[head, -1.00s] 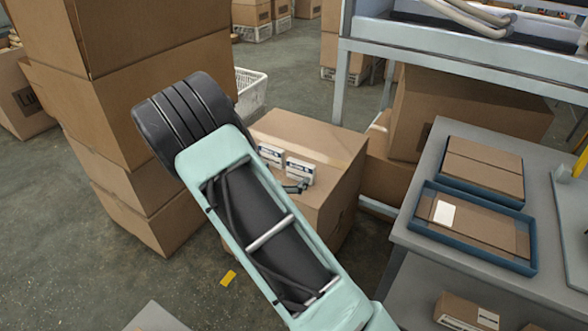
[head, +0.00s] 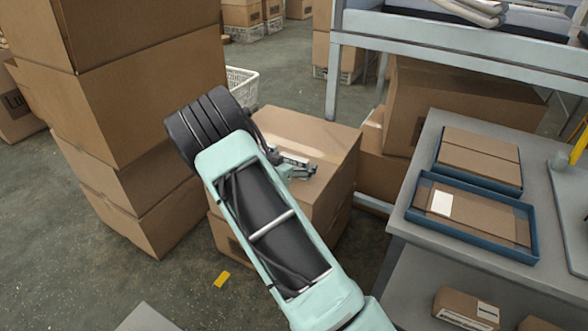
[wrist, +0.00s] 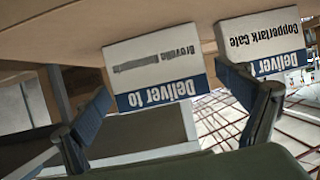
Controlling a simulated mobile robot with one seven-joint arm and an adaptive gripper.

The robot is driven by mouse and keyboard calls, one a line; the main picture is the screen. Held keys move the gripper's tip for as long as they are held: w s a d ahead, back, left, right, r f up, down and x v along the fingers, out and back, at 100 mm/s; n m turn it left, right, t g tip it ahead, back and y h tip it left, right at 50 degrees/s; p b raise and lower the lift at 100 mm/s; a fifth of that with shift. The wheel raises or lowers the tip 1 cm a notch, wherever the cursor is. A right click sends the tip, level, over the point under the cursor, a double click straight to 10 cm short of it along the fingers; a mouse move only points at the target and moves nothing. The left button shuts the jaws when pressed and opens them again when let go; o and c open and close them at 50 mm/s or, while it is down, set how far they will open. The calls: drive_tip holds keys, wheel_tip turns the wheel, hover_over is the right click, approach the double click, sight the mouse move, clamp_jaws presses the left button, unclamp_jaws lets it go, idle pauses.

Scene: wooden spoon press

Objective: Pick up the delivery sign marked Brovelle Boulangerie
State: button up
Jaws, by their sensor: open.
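The Brovelle Boulangerie sign (wrist: 152,52) is a white block with a blue "Deliver to" band. It appears upside down in the wrist view, and its second printed line is blurred. My gripper (wrist: 163,82) is open, with one finger on each side of this sign. The right finger shows near the gap between it and a similar sign marked Copperlark Cafe (wrist: 262,38). Contact cannot be told. In the head view, my gripper (head: 300,171) is over the top of a cardboard box (head: 325,142). Part of one white sign (head: 294,157) shows there; my arm hides the rest.
Tall stacked cartons (head: 140,90) stand close to the left of my arm. A grey table (head: 425,165) with blue trays (head: 505,255) is at right. A metal shelf frame (head: 450,55) stands behind. A white basket (head: 242,85) sits beyond my wrist.

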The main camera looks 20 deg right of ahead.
drive_tip(key=shift+c, duration=0.2)
drive_tip(key=shift+r, duration=0.1)
drive_tip(key=c, duration=1.2)
